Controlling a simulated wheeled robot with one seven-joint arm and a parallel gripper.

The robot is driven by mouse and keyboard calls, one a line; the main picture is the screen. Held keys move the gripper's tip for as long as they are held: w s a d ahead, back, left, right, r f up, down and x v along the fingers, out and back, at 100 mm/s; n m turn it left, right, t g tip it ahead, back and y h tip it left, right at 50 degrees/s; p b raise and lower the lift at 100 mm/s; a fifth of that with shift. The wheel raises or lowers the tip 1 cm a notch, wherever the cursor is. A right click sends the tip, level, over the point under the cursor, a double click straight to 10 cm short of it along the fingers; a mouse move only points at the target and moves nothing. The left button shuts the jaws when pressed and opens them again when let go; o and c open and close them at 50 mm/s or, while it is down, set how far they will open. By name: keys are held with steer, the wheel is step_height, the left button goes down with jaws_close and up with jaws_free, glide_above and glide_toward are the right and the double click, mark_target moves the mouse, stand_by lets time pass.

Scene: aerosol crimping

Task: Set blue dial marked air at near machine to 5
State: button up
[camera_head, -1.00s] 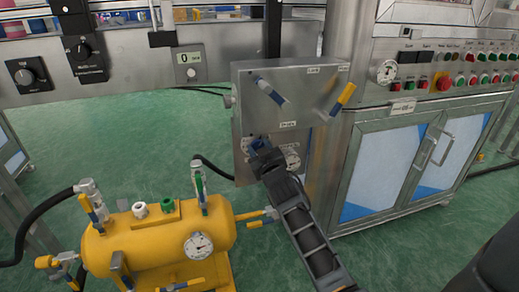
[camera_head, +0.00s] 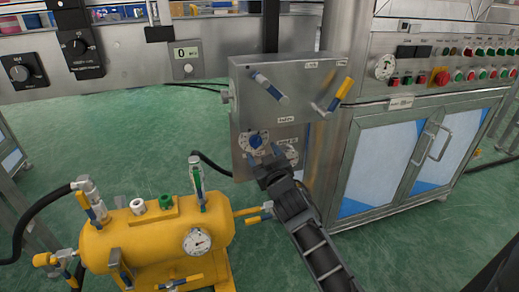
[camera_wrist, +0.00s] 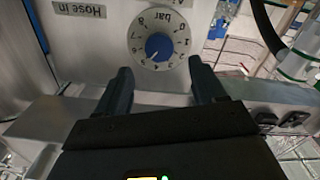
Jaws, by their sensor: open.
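The blue dial (camera_head: 255,140) sits on a round white scale on the lower part of the grey machine panel. In the wrist view the blue knob (camera_wrist: 159,46) is in the middle of a scale numbered 0 to 8 and labelled bar. Its small white mark points to the lower left in that view, at about the 5. My gripper (camera_head: 268,158) is just below and right of the dial. In the wrist view my gripper's fingers (camera_wrist: 162,76) stand apart, with nothing between them, short of the knob.
A second round gauge (camera_head: 289,152) is partly hidden behind my gripper. Levers with blue (camera_head: 268,87) and yellow (camera_head: 341,92) handles sit above. A yellow tank (camera_head: 160,240) with valves and hoses stands at lower left, and a glass-door cabinet (camera_head: 400,160) at right.

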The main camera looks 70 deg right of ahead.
steer(key=shift+v, duration=1)
steer(key=s+a+f+n+t+y, duration=0.2)
steer(key=s+a+y, duration=0.1)
steer(key=a, duration=0.8)
steer(key=s+a+f+n+t+y, duration=0.1)
steer(key=s+a+f+n+y, duration=0.15)
steer(key=a, duration=0.85)
steer(key=s+a+r+n+y, duration=0.1)
steer(key=s+a+r+y, duration=0.15)
steer(key=s+a, duration=0.4)
steer(key=s+a+r+y, duration=0.2)
steer(key=s+a+y, duration=0.2)
steer(key=s+a, duration=0.25)
steer(key=s+r+p, duration=0.2)
steer(key=r+p, duration=1.1)
steer(key=r, duration=0.1)
steer(key=s+a+r+y+p, duration=0.1)
steer(key=s+r+p, duration=0.1)
steer(key=r+p, duration=1.1)
step_height(320, 180, up, 2)
steer(key=shift+s+a+r+n+y, duration=0.25)
steer(key=shift+a+n+y, duration=0.1)
steer(key=shift+n, duration=0.1)
